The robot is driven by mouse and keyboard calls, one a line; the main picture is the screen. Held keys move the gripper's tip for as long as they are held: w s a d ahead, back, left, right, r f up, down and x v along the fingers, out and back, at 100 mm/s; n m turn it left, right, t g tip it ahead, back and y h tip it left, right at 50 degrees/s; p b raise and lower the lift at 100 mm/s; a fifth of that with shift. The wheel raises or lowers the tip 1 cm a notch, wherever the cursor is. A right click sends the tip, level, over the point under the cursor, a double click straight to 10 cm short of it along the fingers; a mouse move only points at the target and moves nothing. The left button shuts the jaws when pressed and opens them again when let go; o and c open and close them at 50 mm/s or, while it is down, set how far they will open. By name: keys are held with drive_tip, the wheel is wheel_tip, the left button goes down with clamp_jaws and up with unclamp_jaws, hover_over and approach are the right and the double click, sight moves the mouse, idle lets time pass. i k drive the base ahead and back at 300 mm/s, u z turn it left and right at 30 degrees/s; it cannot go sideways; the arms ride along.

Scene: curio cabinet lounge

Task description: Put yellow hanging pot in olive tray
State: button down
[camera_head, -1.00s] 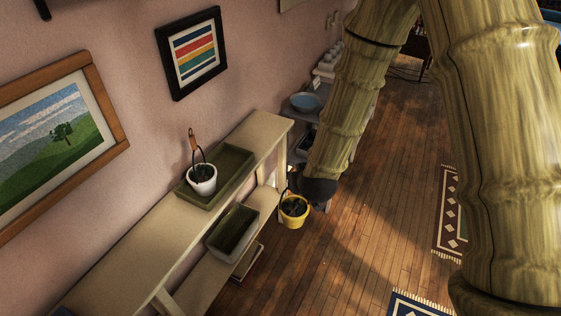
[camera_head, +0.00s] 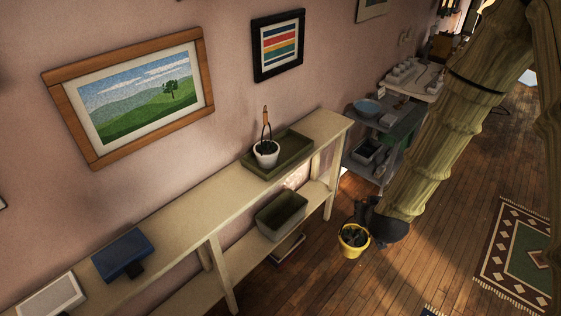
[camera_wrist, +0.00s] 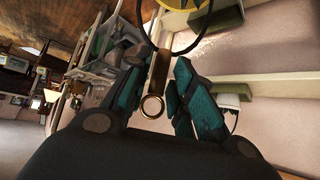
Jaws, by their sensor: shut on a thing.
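The yellow hanging pot (camera_head: 354,241) holds a dark plant and hangs over the floor, to the right of the console's lower shelf. My gripper (camera_head: 368,213) is above it, shut on its hanger. In the wrist view my gripper's teal fingers (camera_wrist: 162,85) are on either side of the brown strap with a brass ring (camera_wrist: 153,107). The black hanger loop and a sliver of the yellow pot (camera_wrist: 184,4) show at the top. The shallow olive tray (camera_head: 293,146) lies on the console top, left of and above my gripper. A white hanging pot (camera_head: 266,155) stands in it.
A blue object (camera_head: 123,254) stands on the console top (camera_head: 190,222) at left. A grey cart (camera_head: 385,140) with a blue bowl is behind my gripper.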

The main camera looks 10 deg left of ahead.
sight(290, 146)
drive_tip(key=z, duration=1.85)
drive_tip(key=i, duration=0.95)
drive_tip(key=u, duration=2.45)
